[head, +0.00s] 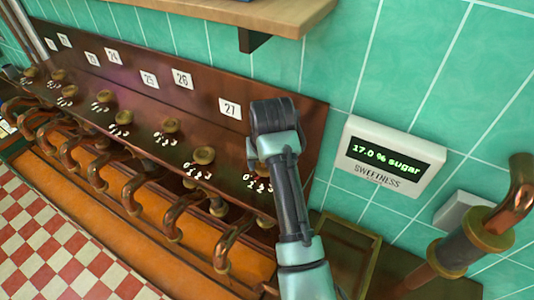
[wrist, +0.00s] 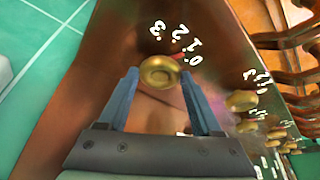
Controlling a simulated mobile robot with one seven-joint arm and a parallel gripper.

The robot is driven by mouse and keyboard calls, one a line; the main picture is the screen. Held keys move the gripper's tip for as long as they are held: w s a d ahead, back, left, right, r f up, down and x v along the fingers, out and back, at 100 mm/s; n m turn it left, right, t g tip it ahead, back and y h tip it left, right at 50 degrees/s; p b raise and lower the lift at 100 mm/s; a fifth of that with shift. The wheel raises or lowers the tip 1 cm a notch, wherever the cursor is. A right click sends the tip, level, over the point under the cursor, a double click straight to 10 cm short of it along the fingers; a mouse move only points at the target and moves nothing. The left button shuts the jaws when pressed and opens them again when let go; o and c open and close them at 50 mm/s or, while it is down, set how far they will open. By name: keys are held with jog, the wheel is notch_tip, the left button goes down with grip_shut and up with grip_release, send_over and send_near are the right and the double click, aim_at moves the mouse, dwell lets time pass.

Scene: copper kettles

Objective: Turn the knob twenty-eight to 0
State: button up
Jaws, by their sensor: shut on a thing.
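The knob twenty-eight is a round brass knob (wrist: 160,72) in the wrist view, with the white marks 0, 1, 2, 3 (wrist: 178,40) around one side. A small red mark shows at its edge toward 0 and 1; I cannot tell which it points at. My gripper (wrist: 160,78) is shut on this knob, a blue-grey finger on each side. In the head view my gripper (head: 262,160) covers the knob and its number label; part of its 0 to 3 scale shows below left.
Knob 27 (head: 204,155) stands close on the left, with more knobs and curved copper pipes along the panel. A sweetness display (head: 393,160) on the right reads 17.0 % sugar. A wooden shelf (head: 250,14) hangs above. A copper pipe (head: 472,240) rises at the lower right.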

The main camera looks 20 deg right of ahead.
jog(key=m+h+p, duration=0.1)
jog(key=m, duration=0.1)
jog(key=m+h+p, duration=0.1)
jog(key=m, duration=0.1)
jog(key=shift+w+a+r+m+g, duration=0.1)
jog(key=shift+a+m+g, duration=0.1)
jog(key=shift+m+g, duration=0.15)
jog(key=shift+m, duration=0.25)
jog(key=o, duration=1.4)
jog(key=shift+c, duration=0.2)
jog(key=v, duration=1.3)
jog(key=shift+p, duration=0.3)
